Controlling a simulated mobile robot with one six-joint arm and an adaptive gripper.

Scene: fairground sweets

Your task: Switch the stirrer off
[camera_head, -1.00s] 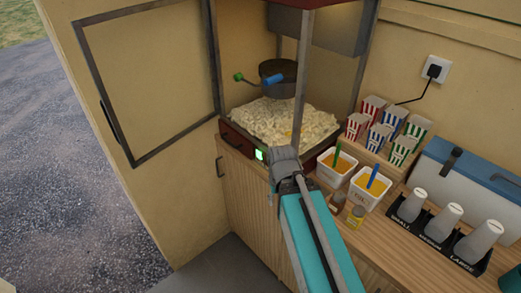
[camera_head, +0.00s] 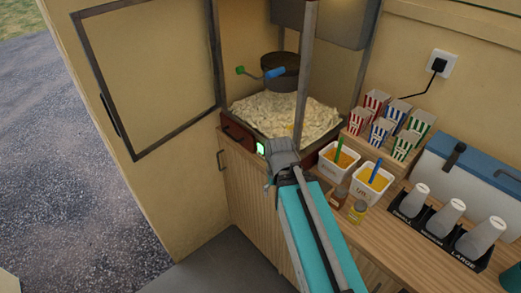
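The popcorn machine (camera_head: 238,130) stands at the back of the counter with its glazed door swung open to the left. Its pot (camera_head: 280,70) hangs over a bed of popcorn (camera_head: 285,115) and carries a green-knobbed and a blue-handled crank. A small lit green switch (camera_head: 261,148) is on the red front panel of the base. My gripper (camera_head: 272,165) is at the front of the machine, right beside and just below the lit switch. My own wrist and arm hide the fingertips, so I cannot tell whether it is open or touches the panel.
Two white tubs (camera_head: 337,161) with orange contents, two small jars (camera_head: 357,212), striped popcorn boxes (camera_head: 382,132), a cup rack (camera_head: 436,238) and a blue-lidded cooler (camera_head: 470,172) crowd the counter right of my arm. The open door (camera_head: 150,80) is left. Floor at front left is clear.

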